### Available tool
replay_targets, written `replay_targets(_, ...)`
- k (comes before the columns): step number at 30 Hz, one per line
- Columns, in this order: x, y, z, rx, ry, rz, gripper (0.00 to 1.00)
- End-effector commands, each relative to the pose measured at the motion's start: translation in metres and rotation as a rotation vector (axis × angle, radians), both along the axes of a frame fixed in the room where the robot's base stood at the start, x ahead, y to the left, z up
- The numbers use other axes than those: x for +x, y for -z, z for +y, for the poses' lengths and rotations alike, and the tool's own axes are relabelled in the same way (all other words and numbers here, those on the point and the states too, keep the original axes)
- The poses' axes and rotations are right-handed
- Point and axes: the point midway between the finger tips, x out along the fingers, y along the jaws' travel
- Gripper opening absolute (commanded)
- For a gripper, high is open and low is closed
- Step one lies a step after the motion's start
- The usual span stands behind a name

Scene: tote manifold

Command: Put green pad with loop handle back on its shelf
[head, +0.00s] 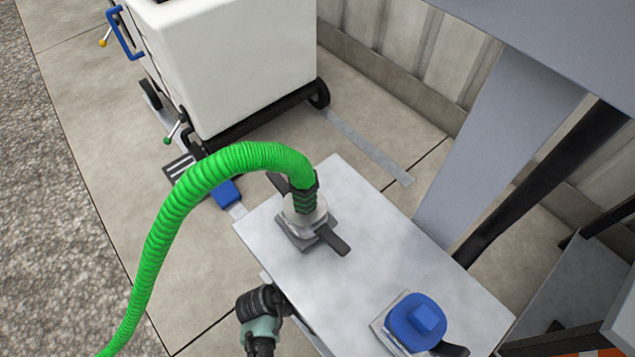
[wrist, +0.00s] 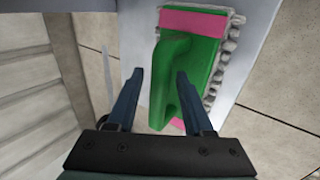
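The green pad (wrist: 205,62) with its loop handle (wrist: 172,75) shows in the wrist view, right of centre. It has pink ends and a ragged grey fringe along its right side. It lies against a pale grey surface (wrist: 262,12). My gripper (wrist: 160,72) is open, with dark blue fingers. In the picture the handle lies between the fingers, nearer the right one, which overlaps the pad. I cannot tell whether the fingers reach around the handle or touch it. The pad is not visible in the head view, and I cannot make out my gripper there.
The head view shows a grey tabletop (head: 375,255) with a green ribbed hose (head: 160,225) on a fitting and a blue cap (head: 418,322). A white tote (head: 235,60) on a wheeled frame stands behind. A dark and teal fitting-like part (head: 262,318) is below the tabletop edge.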

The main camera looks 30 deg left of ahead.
Motion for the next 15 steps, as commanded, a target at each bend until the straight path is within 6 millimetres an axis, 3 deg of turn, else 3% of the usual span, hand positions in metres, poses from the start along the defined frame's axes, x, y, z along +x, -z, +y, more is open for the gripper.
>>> replay_targets(7, -0.002, -0.009, 0.001, -0.001, -0.001, 0.000, 0.52)
replay_targets(15, -0.026, -0.048, 0.009, -0.001, -0.001, 0.000, 0.52)
